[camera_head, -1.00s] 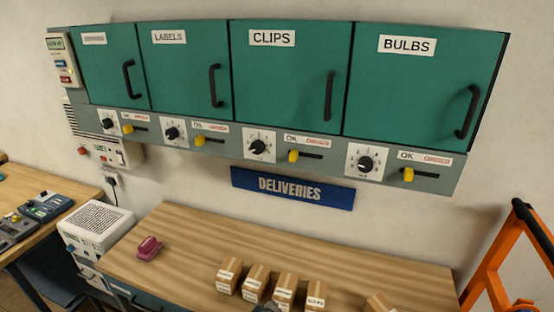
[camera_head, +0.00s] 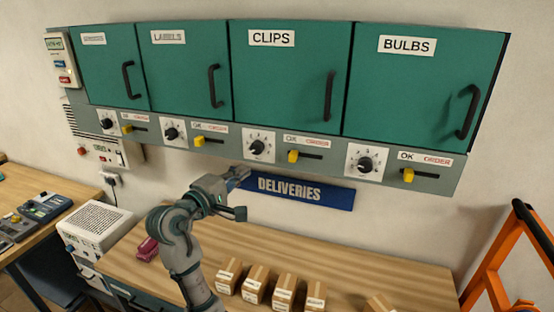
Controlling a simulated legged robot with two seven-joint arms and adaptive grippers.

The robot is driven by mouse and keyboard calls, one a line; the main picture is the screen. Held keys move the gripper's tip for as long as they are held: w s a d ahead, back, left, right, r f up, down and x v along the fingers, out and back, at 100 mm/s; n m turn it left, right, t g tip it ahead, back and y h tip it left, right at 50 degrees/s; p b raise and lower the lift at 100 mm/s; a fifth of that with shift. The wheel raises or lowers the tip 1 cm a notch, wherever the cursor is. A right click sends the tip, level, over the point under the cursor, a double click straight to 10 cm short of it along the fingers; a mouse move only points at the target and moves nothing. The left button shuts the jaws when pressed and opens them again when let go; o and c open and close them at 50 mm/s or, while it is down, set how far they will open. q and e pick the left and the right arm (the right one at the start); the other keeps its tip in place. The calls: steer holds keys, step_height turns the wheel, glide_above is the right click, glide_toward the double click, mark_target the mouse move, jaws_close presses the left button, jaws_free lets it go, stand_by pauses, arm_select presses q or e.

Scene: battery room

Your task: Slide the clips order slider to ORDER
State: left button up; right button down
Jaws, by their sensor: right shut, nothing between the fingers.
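The clips cabinet (camera_head: 285,85) is a green door labelled CLIPS. Below it, on the grey strip, is the clips order slider (camera_head: 293,156), a yellow knob at the left end of a dark horizontal slot. OK is printed above the knob and ORDER further right. My right gripper (camera_head: 241,173) is shut and empty, raised in front of the wall. In the picture it is below and left of the clips slider, apart from it, at the left end of the DELIVERIES sign. My left gripper is not in view.
A clips dial (camera_head: 259,147) sits left of the slider. The bulbs slider (camera_head: 408,174) and labels slider (camera_head: 199,140) are similar yellow knobs. Several small boxes (camera_head: 256,283) stand on the wooden table (camera_head: 380,265) below. An orange frame (camera_head: 500,265) stands at right.

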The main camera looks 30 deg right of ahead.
mark_target(293, 156)
steer(key=p+x, duration=0.2)
steer(key=x, duration=0.7)
steer(key=shift+w+r, duration=0.15)
steer(key=s+d, duration=0.2)
steer(key=d, duration=0.1)
steer(key=shift+s, duration=0.1)
steer(key=shift+s+d+p, duration=0.3)
steer(key=shift+s+d, duration=0.1)
steer(key=shift+d, duration=0.1)
steer(key=shift+w+a, duration=0.1)
steer(key=shift+a, duration=0.15)
